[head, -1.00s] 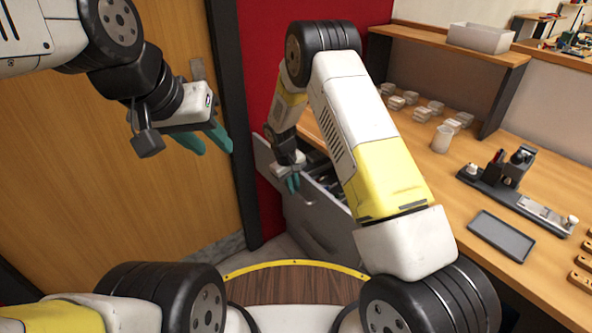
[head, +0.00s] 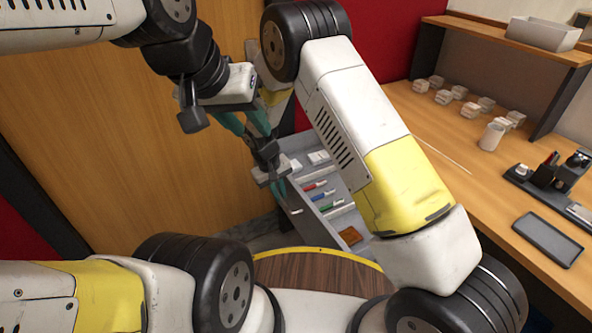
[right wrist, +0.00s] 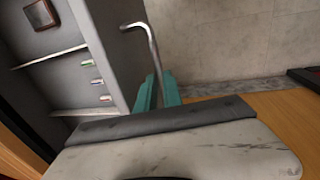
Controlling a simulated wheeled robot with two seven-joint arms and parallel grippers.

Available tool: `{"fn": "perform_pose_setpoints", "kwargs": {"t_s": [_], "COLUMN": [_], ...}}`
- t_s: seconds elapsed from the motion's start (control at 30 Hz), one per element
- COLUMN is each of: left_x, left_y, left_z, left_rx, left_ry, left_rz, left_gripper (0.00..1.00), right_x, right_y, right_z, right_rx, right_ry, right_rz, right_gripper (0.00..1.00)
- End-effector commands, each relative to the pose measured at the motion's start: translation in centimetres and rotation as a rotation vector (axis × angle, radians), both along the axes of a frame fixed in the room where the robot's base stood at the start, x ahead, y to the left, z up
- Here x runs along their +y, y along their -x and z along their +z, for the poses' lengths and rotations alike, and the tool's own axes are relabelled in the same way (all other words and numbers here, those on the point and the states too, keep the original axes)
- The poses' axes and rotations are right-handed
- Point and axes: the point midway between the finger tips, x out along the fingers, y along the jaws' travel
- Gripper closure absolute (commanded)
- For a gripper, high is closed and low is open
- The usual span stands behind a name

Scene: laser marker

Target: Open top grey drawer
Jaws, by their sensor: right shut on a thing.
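The grey drawer (head: 340,222) stands pulled out from under the desk and its inside shows from above. It holds red, green and blue markers (head: 322,195), white pieces (head: 318,157) and a brown block (head: 350,236). My right gripper (head: 281,187) is at the drawer's front, shut on its bent metal handle (right wrist: 152,45), which shows in the right wrist view rising between the teal fingers (right wrist: 158,92). The drawer's inside (right wrist: 50,98) is at left there. My left gripper (head: 246,123) is open and empty, above and left of the right one, overlapping that arm's wrist in the picture.
A wooden door (head: 100,150) is at left. A round wooden top (head: 310,275) lies close in front of me.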

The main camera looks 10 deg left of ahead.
Motion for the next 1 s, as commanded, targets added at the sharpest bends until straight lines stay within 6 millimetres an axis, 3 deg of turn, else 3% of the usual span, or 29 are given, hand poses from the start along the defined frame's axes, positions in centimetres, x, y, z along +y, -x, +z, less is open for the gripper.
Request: {"fn": "perform_pose_setpoints", "kwargs": {"t_s": [0.5, 0.53, 0.63, 1.0], "left_x": [0.00, 0.00, 0.00, 0.00], "left_y": [0.00, 0.00, 0.00, 0.00], "left_z": [0.00, 0.00, 0.00, 0.00], "left_rx": [0.000, 0.000, 0.000, 0.000], "left_ry": [0.000, 0.000, 0.000, 0.000], "left_rz": [0.000, 0.000, 0.000, 0.000], "left_gripper": [0.64, 0.64, 0.64, 0.64], "right_x": [0.79, 0.79, 0.78, 0.81], "right_y": [0.43, 0.43, 0.43, 0.48], "right_z": [0.10, 0.10, 0.08, 0.40], "right_rx": [-0.002, -0.002, -0.002, -0.002], "right_ry": [-0.002, -0.002, -0.001, -0.001], "right_rz": [0.001, 0.001, 0.000, 0.000], "right_gripper": [1.00, 0.87, 0.68, 0.67]}}
